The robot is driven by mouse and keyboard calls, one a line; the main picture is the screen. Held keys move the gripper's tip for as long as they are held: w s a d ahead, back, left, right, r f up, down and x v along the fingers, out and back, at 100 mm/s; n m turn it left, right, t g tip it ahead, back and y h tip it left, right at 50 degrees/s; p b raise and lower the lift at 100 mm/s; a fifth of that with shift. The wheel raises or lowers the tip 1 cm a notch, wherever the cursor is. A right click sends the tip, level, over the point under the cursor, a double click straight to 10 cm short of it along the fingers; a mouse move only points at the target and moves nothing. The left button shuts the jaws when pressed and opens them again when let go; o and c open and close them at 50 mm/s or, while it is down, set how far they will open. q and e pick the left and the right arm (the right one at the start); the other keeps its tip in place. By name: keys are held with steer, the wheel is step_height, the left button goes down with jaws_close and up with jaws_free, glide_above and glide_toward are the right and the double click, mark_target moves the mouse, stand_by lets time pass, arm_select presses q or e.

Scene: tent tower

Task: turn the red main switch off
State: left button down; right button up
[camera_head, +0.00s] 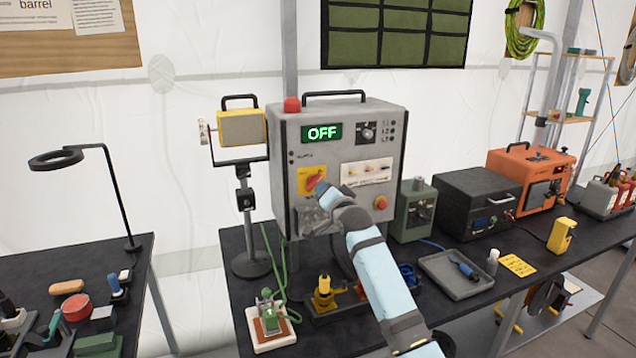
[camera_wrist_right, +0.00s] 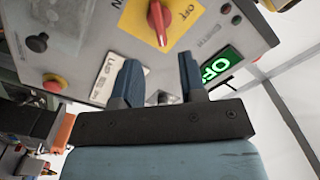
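The red main switch (camera_head: 313,182) is a rotary handle on a yellow plate on the front of the grey control box (camera_head: 283,150). A lit green display (camera_head: 321,132) above it reads OFF. My right gripper (camera_head: 316,205) is in front of the box, just below the switch. In the right wrist view, the red switch (camera_wrist_right: 157,22) lies beyond the fingertips, with OFF printed on the yellow plate beside its handle. My left gripper is not in view.
A red mushroom button (camera_head: 380,202) sits at the lower right of the box. A yellow lamp on a stand (camera_head: 241,127) is to its left. A black case (camera_head: 478,200) and an orange unit (camera_head: 530,172) stand right. A grey tray (camera_head: 455,275) lies in front.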

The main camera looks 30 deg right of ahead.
mark_target(317, 182)
steer(key=x, duration=0.7)
steer(key=shift+w+p, duration=0.1)
steer(key=shift+p, duration=0.2)
jaws_close()
